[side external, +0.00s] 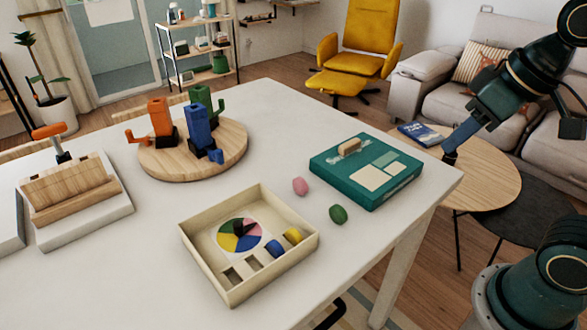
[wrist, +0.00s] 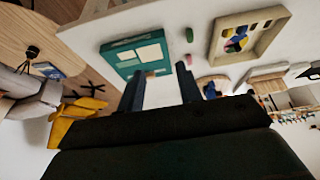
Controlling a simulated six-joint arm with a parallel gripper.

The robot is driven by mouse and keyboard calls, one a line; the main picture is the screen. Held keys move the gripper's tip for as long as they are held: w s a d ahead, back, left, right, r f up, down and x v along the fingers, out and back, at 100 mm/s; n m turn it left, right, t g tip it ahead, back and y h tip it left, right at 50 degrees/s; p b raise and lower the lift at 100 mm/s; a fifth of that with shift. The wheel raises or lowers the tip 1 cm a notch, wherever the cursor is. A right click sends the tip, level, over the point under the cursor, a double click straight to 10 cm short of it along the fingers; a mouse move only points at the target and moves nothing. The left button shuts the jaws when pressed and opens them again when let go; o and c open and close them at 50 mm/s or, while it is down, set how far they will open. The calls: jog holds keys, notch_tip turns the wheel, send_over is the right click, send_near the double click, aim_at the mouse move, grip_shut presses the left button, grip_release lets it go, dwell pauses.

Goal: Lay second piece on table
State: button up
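In the side view, a pink piece (side external: 300,186) and a green piece (side external: 338,214) lie apart on the white table (side external: 150,275), between the tray and the teal box. The open cream tray (side external: 205,271) holds a coloured disc (side external: 237,238), a blue piece (side external: 274,248) and a yellow piece (side external: 292,236); two dark slots beside them look empty. My gripper (side external: 450,152) is raised at the right, clear of these pieces. In the wrist view, my gripper's (wrist: 162,82) two fingers stand apart with nothing between them. The green piece (wrist: 189,34) and the pink piece (wrist: 189,60) also show there.
A teal game box (side external: 366,172) lies near the table's right edge. A round wooden board (side external: 165,167) carries orange, blue and green cactus-like figures. A tilted wooden rack (side external: 70,195) stands at left. Beyond the edge is a round side table (side external: 485,175) with a blue book.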

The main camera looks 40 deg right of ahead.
jog(key=s, duration=0.1)
jog(key=s+f, duration=0.1)
jog(key=shift+s+d+f+t, duration=0.15)
jog(key=shift+s+f+t, duration=0.15)
jog(key=shift+s, duration=0.1)
